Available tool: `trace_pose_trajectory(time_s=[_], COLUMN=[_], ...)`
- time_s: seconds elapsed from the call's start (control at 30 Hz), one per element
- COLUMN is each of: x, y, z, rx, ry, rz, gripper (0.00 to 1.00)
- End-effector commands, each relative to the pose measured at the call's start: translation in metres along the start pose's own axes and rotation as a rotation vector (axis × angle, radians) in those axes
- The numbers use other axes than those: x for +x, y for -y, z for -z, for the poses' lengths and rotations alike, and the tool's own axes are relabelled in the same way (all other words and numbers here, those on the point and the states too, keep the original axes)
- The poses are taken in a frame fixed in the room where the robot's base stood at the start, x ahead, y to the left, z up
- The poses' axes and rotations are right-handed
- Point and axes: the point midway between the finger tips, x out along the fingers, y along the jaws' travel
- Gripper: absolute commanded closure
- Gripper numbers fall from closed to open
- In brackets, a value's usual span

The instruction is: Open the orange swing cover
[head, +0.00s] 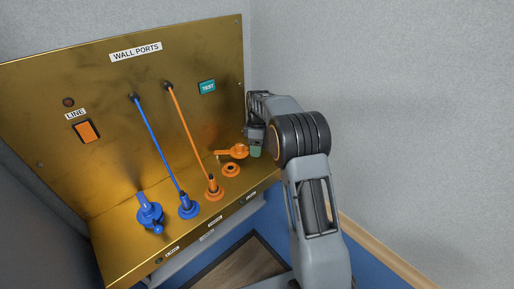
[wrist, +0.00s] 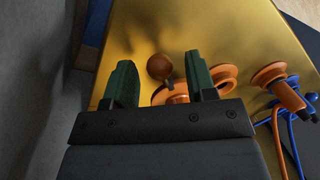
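The orange swing cover (head: 236,152) is on the brass shelf at the right, with a short arm pointing left. It lies behind an orange ring port (head: 231,170), whose dark middle shows uncovered. My gripper (head: 256,148) is at the cover's right end. In the wrist view, my gripper's green fingertips (wrist: 158,78) are spread apart, with the cover's round orange knob (wrist: 159,66) showing between them. The cover's body (wrist: 170,97) is partly hidden by my gripper. The ring (wrist: 222,74) is just right of the right finger. I cannot tell whether a finger touches the cover.
An orange plug (head: 213,188) and a blue plug (head: 187,206) stand on the shelf with cables running to the brass back panel (head: 70,130). A blue cover (head: 149,213) is at the left. A grey wall (head: 400,100) is close on the right.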

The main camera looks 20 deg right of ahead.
Motion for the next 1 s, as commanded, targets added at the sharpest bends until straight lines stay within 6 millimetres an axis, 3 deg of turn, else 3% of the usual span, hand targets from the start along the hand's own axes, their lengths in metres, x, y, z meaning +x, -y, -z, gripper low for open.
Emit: trace_pose_trajectory(time_s=[0.27,0.7,1.0], x=[-0.002,-0.06,-0.075], y=[0.0,-0.001,0.0], z=[0.0,0.0,0.0], rx=[0.001,0.001,0.0], ry=[0.0,0.0,0.001], rz=[-0.001,-0.002,0.001], gripper=[0.49,0.49,0.49])
